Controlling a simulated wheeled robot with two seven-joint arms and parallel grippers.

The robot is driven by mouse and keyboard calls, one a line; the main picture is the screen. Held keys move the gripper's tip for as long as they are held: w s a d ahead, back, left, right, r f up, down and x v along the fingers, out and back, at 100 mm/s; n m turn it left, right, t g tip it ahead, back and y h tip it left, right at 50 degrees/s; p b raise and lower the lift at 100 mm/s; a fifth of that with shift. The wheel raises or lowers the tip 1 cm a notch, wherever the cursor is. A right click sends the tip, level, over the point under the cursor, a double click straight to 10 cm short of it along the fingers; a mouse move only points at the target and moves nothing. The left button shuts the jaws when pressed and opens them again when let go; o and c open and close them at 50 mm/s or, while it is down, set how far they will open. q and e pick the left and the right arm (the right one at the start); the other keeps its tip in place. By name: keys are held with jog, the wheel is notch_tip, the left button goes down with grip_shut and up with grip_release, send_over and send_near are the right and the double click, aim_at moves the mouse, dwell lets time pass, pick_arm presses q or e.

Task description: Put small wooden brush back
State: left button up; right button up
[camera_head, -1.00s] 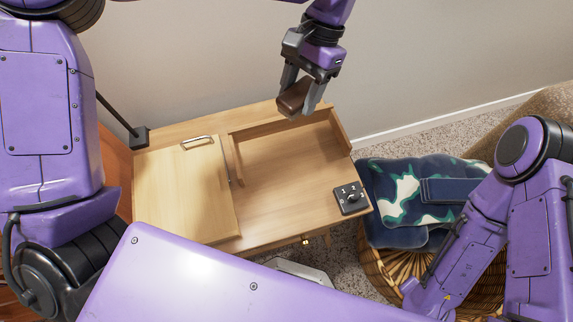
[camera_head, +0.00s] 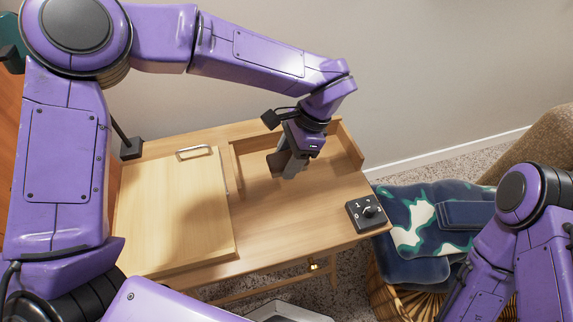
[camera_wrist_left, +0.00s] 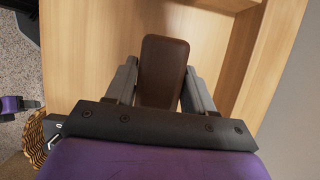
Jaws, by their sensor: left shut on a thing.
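My left gripper (camera_head: 290,166) reaches down into the open compartment of the wooden desk (camera_head: 290,215). It is shut on the small wooden brush, a dark brown block. In the head view the brush (camera_head: 276,161) shows only partly beside the fingers. In the left wrist view the brush (camera_wrist_left: 163,72) sits between the two fingers (camera_wrist_left: 158,90), over the light wood floor near the compartment wall. I cannot tell whether the brush touches the floor. My right gripper is not in view; only part of my right arm shows at the right edge.
A closed wooden lid (camera_head: 175,205) with a metal handle covers the desk's left part. A black numbered dial box (camera_head: 366,214) stands at the right front corner. A wicker basket (camera_head: 392,290) with blue patterned cloth (camera_head: 415,222) stands to the right. The compartment floor is otherwise clear.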

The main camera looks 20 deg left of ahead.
pick_arm(q)
jog(key=shift+w+a+f, duration=0.15)
jog(key=shift+w+f, duration=0.1)
jog(key=shift+f, duration=0.1)
jog(key=f, duration=0.4)
jog(key=shift+w+a, duration=0.2)
jog(key=shift+w, duration=0.15)
jog(key=shift+s+f+b, duration=0.1)
jog(key=shift+f+b, duration=0.05)
jog(key=shift+b, duration=0.15)
jog(key=o, duration=0.9)
jog(key=shift+o, duration=0.2)
jog(key=p+v, duration=0.1)
jog(key=v, duration=1.1)
jog(key=shift+r, duration=0.25)
